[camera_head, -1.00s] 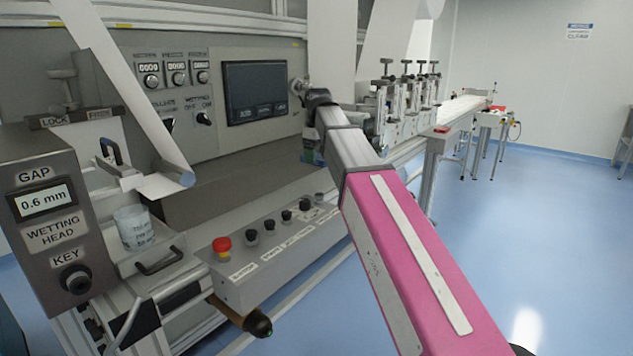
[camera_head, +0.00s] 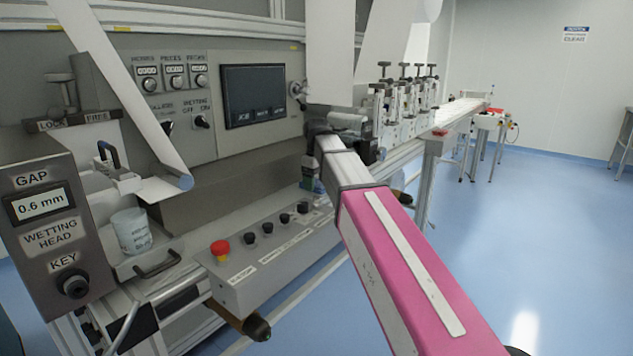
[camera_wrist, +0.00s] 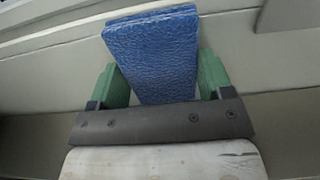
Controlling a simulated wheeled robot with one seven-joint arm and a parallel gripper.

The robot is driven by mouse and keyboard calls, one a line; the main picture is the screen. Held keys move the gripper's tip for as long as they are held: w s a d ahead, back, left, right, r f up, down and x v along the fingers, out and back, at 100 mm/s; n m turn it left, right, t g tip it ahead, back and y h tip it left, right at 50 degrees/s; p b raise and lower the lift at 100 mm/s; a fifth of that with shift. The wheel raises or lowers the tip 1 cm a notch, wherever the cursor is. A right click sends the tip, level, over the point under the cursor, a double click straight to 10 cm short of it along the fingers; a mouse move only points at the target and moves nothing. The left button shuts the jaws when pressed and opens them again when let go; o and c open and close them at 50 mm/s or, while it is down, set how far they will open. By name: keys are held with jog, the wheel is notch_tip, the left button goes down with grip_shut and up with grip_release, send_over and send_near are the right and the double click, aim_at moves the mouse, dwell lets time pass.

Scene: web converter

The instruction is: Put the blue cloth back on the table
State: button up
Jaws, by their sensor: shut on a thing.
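The blue cloth (camera_wrist: 155,55) is a folded, textured blue pad in the wrist view. My gripper (camera_wrist: 160,85) has green fingers on either side of the cloth and is shut on it. In the head view, my gripper (camera_head: 308,184) is small and partly hidden behind my arm, just above the right end of the button panel. A little blue shows there, too small to make out well. In the wrist view the cloth's far end is close to a pale grey machine surface; I cannot tell whether they touch.
A button panel (camera_head: 275,252) with a red stop knob (camera_head: 220,249) runs along the machine front. A beaker (camera_head: 131,231) stands on the left ledge. Rollers and clamps (camera_head: 405,105) are at the right. A table (camera_head: 487,121) stands far back right. Blue floor is clear at right.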

aim_at(317, 182)
jog(key=o, duration=0.9)
notch_tip(317, 182, up, 12)
jog(key=shift+r, duration=0.15)
